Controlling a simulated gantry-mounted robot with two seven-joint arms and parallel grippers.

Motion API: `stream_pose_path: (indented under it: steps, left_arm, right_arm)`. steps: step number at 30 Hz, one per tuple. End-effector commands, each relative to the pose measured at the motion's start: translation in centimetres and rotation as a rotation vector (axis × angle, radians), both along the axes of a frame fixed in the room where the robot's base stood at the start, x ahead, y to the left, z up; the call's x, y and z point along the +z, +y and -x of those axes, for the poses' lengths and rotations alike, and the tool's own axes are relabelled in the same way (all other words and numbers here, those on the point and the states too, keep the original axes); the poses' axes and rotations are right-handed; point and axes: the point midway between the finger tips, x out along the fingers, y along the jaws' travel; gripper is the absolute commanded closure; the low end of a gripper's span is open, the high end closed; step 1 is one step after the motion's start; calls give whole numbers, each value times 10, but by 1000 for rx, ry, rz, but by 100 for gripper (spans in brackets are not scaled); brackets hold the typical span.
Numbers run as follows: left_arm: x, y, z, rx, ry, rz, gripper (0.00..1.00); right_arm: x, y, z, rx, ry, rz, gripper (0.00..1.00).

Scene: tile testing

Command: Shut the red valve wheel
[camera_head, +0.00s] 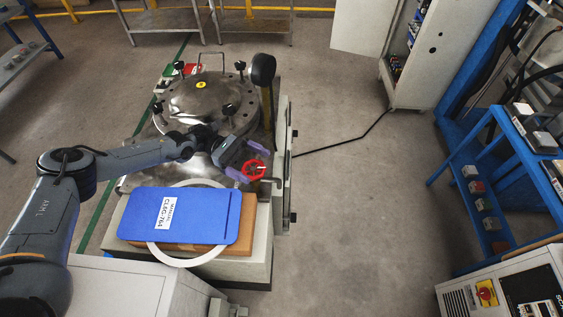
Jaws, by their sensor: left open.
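The red valve wheel (254,169) is a small red ring on the right side of the machine, just right of and above the blue manual. My left arm comes in from the left, and my left gripper (247,162) is at the wheel. Its two purple-tipped fingers are apart, one above the wheel and one at its left. Whether either finger touches the rim, I cannot tell. My right gripper is not in view.
A blue manual (205,216) lies over a white ring (180,256) in front of the wheel. A domed metal lid (200,97) with knobs and a black-topped lever (263,72) stand behind. A blue rack (500,175) is at the right. The floor between is clear except for a black cable (345,146).

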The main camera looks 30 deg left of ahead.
Motion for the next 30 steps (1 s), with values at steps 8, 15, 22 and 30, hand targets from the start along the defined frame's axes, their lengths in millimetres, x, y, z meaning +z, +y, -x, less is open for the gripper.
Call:
stream_pose_path:
  steps: [8,15,22,30]
  left_arm:
    - [39,-50,0,-3,-1,2,0]
    - [61,-89,-1,-3,-1,2,0]
    - [72,-111,-2,-1,-1,1,0]
    - [75,-117,-2,0,0,0,0]
  right_arm:
    - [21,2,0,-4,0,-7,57]
    - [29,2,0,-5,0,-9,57]
    - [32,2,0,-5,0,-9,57]
    - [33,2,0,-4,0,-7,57]
